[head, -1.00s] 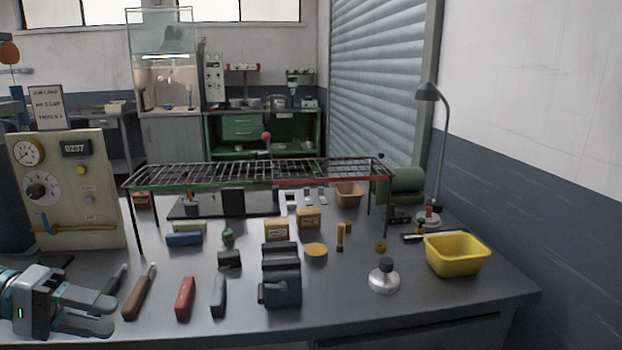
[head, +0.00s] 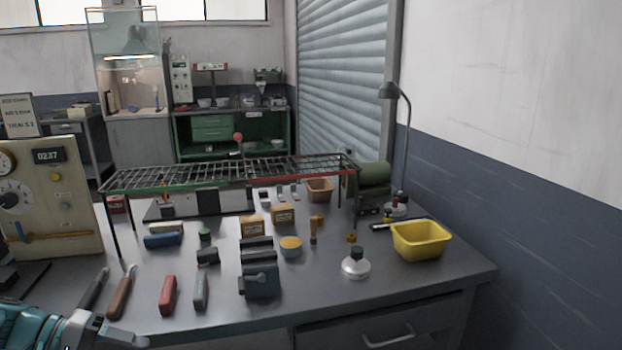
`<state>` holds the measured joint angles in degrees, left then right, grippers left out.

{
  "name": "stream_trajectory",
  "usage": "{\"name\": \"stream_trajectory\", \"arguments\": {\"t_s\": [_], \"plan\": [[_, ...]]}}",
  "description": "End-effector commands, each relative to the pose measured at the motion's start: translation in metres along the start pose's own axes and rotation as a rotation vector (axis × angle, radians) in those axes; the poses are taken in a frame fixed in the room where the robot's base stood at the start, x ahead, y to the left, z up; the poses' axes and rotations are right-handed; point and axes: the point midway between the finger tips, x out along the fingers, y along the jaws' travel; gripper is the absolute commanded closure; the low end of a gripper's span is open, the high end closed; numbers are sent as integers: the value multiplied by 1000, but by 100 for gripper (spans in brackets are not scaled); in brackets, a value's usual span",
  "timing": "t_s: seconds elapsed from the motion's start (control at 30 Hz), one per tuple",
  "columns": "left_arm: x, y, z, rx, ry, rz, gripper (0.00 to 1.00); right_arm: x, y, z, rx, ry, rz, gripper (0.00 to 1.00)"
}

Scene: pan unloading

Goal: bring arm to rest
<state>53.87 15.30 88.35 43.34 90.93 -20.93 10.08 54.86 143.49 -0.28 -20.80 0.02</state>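My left gripper (head: 106,330) is at the bottom left corner of the head view, by the front edge of the grey workbench (head: 215,318). Its two light grey fingers look spread apart with nothing between them, though the bottom of the picture cuts off part of the gripper. It is just in front of a brown-handled tool (head: 120,298) and a dark-handled tool (head: 94,290); I cannot tell whether it touches either. My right gripper is not in view.
A red-handled tool (head: 168,294), a grey-handled tool (head: 201,292) and a dark vise-like block (head: 259,275) stand along the front. A wire rack (head: 230,172) spans the back. A yellow tub (head: 421,240) stands right. The front right bench top is clear.

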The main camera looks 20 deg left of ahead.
Motion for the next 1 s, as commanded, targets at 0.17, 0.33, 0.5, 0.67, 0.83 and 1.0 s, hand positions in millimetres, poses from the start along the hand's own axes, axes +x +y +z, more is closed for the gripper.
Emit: {"name": "stream_trajectory", "arguments": {"t_s": [0.17,0.33,0.5,0.67,0.83,1.0], "plan": [[64,-37,-10,-95,-31,-124,59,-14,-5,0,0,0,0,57],[157,-96,7,-147,-82,-359,59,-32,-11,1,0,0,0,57],[251,-160,70,-11,-131,-659,59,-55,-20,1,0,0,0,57],[299,-190,139,239,-157,-789,59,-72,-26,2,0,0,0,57],[320,-194,188,426,-170,-781,59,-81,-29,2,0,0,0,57],[326,-193,202,483,-168,-761,59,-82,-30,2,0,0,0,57]]}}
